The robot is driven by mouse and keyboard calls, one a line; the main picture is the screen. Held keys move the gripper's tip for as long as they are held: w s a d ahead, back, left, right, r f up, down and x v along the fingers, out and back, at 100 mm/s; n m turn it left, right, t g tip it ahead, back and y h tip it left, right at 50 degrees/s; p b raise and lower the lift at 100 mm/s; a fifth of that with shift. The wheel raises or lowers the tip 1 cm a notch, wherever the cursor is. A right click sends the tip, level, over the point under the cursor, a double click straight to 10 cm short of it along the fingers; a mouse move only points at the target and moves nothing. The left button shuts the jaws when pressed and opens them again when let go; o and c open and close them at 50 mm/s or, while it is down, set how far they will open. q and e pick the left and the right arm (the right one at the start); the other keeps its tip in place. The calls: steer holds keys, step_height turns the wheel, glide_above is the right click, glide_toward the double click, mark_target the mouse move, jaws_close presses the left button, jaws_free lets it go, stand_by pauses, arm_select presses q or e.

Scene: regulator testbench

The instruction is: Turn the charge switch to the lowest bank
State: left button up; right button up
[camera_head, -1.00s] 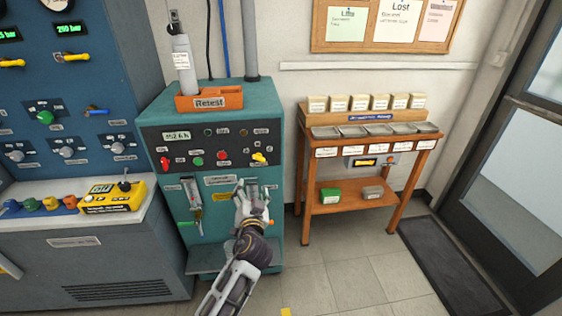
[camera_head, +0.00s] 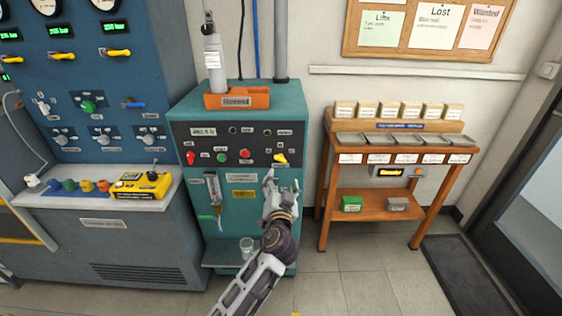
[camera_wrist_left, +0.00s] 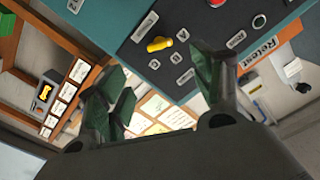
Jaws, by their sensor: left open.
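A yellow switch (camera_head: 280,159) sits at the right end of the dark panel on the teal machine (camera_head: 288,110). Its handle lies at a slant, and small label plates surround it. It also shows in the left wrist view (camera_wrist_left: 159,44), where some plates carry single letters; I cannot read its name. My left gripper (camera_head: 282,182) is open and empty just below the switch in the head view, apart from it. In the left wrist view the dark green fingers (camera_wrist_left: 158,68) are spread, with the switch beyond and between their tips. My right gripper is not in view.
The panel also has a red switch (camera_head: 191,158), a green button (camera_head: 222,157) and a red button (camera_head: 245,154). An orange holder (camera_head: 237,99) with a grey cylinder (camera_head: 213,62) stands on top. A wooden rack (camera_head: 386,203) stands to the right, with clear floor before it.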

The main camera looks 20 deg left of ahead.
mark_target(281, 160)
arm_select(q)
steer(key=shift+x, duration=6.5)
steer(key=shift+c, duration=0.3)
